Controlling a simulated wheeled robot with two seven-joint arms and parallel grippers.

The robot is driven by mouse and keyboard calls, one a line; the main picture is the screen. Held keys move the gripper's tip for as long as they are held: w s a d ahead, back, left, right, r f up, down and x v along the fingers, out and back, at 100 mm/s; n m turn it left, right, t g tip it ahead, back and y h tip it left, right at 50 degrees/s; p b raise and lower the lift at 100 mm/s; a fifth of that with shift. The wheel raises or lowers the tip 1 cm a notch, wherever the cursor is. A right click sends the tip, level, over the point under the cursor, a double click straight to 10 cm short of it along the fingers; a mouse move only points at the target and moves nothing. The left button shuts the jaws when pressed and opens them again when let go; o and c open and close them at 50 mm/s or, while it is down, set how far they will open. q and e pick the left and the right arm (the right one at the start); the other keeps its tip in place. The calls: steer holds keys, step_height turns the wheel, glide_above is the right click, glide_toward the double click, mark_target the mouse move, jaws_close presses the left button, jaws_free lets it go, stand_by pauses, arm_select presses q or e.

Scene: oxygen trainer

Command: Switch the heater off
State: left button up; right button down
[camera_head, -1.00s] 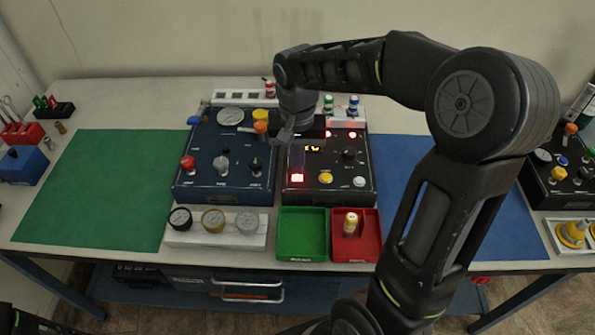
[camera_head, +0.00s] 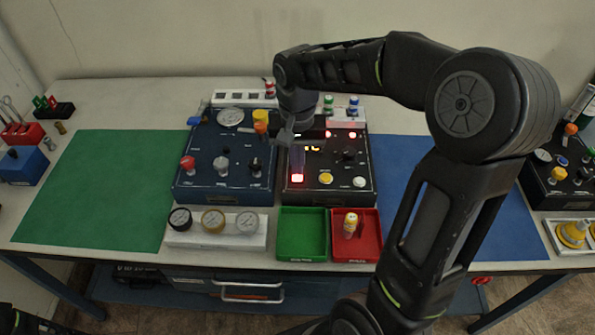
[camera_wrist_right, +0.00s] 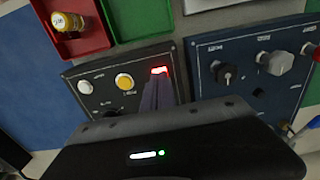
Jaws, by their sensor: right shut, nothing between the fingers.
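The black control box (camera_head: 335,192) stands at the middle of the bench. A lit red-white switch (camera_head: 297,178) glows at its front left; its label is too small to read. The lit switch also shows in the right wrist view (camera_wrist_right: 159,70). My right gripper (camera_head: 297,168) is shut and empty, with its fingers pointing down just behind the switch. In the right wrist view the fingertips (camera_wrist_right: 158,82) are right beside the lit switch; I cannot tell whether they touch it.
A blue box with knobs (camera_head: 222,190) stands close on the left. Yellow (camera_head: 326,178) and white (camera_head: 359,182) buttons are right of the switch. A green tray (camera_head: 303,257) and a red tray (camera_head: 369,255) lie in front. The green mat (camera_head: 95,190) is clear.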

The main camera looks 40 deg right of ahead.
steer(key=shift+f+b, duration=0.7)
steer(key=shift+f, duration=0.2)
stand_by(0.9)
steer(key=shift+r+p, duration=2.75)
steer(key=shift+r, duration=0.8)
